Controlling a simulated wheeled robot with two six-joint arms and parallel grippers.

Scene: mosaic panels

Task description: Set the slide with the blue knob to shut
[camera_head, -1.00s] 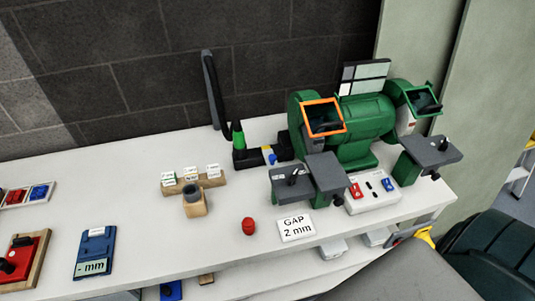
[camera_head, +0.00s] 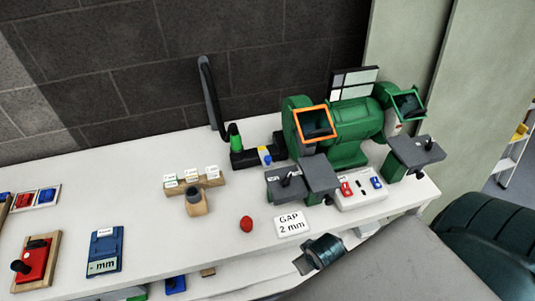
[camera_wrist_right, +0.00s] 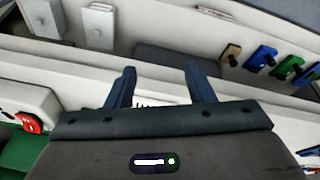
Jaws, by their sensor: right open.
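A small blue knob (camera_head: 267,159) with a yellow patch beside it shows on the dark duct fitting (camera_head: 245,157) left of the green bench grinder (camera_head: 350,125). I cannot tell from here how far its slide is in or out. My right gripper (camera_head: 322,250) is in front of the bench's front edge, below the "GAP 2 mm" card and well apart from the blue knob. Its two fingers also show in the right wrist view (camera_wrist_right: 160,86), spread apart with nothing between them. My left gripper is not in view.
The "GAP 2 mm" card (camera_head: 292,223), a red knob-like piece (camera_head: 246,224) and a wooden stand (camera_head: 197,202) stand on the white bench (camera_head: 150,225). The grinder's grey rests (camera_head: 318,176) jut forward near the fitting. A switch box (camera_head: 360,188) is to the right.

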